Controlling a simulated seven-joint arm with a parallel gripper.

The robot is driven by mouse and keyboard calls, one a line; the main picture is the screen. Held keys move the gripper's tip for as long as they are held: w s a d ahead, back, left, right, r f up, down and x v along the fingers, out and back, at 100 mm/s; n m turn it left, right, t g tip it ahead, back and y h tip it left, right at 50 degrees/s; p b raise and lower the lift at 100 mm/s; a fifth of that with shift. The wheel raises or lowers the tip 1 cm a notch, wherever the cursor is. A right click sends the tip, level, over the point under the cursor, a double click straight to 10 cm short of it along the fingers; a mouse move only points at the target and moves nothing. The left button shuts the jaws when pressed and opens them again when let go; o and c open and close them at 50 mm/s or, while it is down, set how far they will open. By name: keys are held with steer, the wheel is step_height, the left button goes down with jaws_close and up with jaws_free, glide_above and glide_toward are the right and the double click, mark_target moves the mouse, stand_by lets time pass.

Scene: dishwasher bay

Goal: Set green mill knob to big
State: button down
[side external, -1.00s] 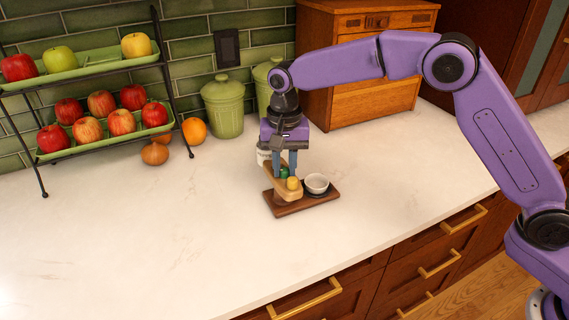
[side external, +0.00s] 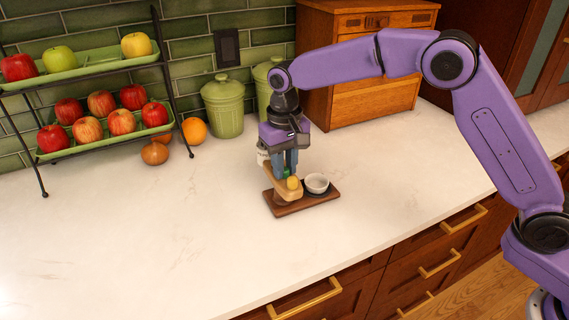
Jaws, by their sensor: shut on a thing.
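The mill stands on a dark wooden board (side external: 285,209) on the white counter, with a light wooden body (side external: 290,194) and a yellow knob (side external: 293,183) on its front. A bit of the green knob (side external: 285,176) shows between my fingers, mostly hidden. My gripper (side external: 286,172) points down over the mill, its blue-grey fingers shut on the green knob. The knob's setting is too small to read. A small white bowl (side external: 317,183) sits on the right part of the board.
Green lidded canisters (side external: 223,108) and a wooden drawer box (side external: 362,75) stand behind. The counter's front left is clear.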

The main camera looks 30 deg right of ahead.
steer(key=n, duration=0.4)
steer(key=shift+n, duration=0.4)
steer(key=n, duration=0.3)
steer(key=shift+r+n, duration=0.1)
steer(key=shift+n, duration=0.2)
steer(key=n, duration=2.1)
steer(key=shift+n, duration=0.4)
steer(key=c, duration=0.9)
jaws_free()
steer(key=shift+c, duration=0.2)
